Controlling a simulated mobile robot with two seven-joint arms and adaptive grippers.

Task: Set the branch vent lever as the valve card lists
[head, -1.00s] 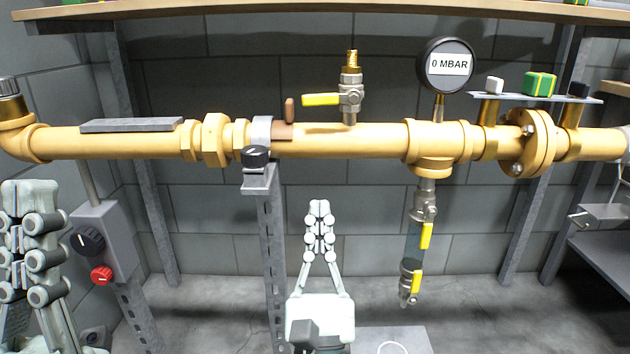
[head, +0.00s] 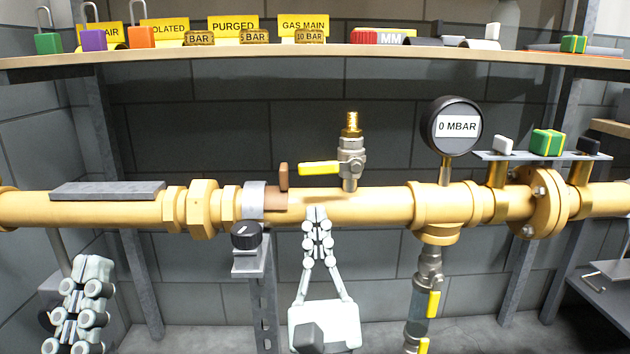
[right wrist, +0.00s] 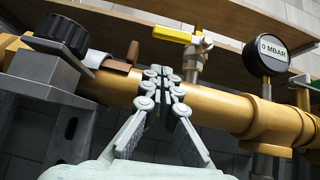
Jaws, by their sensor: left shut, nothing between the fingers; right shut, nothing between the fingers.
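A small vent valve (head: 350,163) with a brass nozzle stands upright on top of the yellow pipe (head: 370,205). Its yellow lever (head: 319,168) points left, level with the pipe; the right wrist view shows the lever (right wrist: 172,34) too. Two more yellow levers, an upper one (head: 433,303) and a lower one (head: 424,346), sit on the drop leg below the gauge. I cannot make out a valve card. My right gripper (head: 316,213) is shut and empty, its tips in front of the pipe, below the lever; they show in the right wrist view (right wrist: 160,71). My left gripper (head: 92,262) is shut and empty at lower left.
The gauge (head: 457,126) reads 0 MBAR. A black knob (head: 245,236) on a post stands left of my right gripper. A brown tab (head: 283,176) rises from the pipe. The shelf above (head: 300,57) holds padlocks, yellow signs and brass tags.

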